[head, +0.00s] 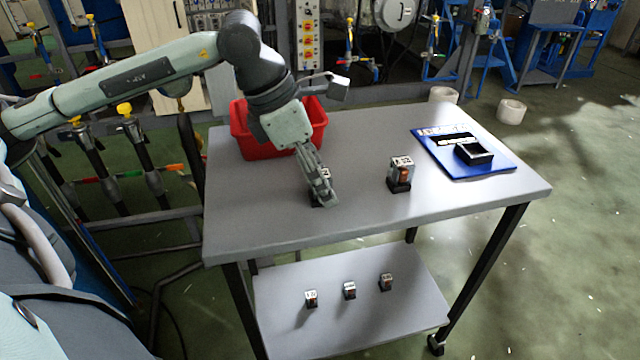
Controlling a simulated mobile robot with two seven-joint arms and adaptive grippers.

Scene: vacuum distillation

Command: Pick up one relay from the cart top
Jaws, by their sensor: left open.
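On the grey cart top (270,225) a relay (400,173) with a clear case and black base stands upright right of the middle. A second relay (326,173) stands to its left, mostly hidden behind my left gripper (325,198). My left gripper points down at this second relay, with its fingers in front of or around it; I cannot tell whether they touch it. The fingers are open. My right gripper is not in view.
A red bin (240,130) stands at the cart's back left, behind my left arm. A blue board (490,168) with a black box (473,153) lies at the right. Several small relays, one here (349,290), stand on the lower shelf (400,320). The front of the cart top is clear.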

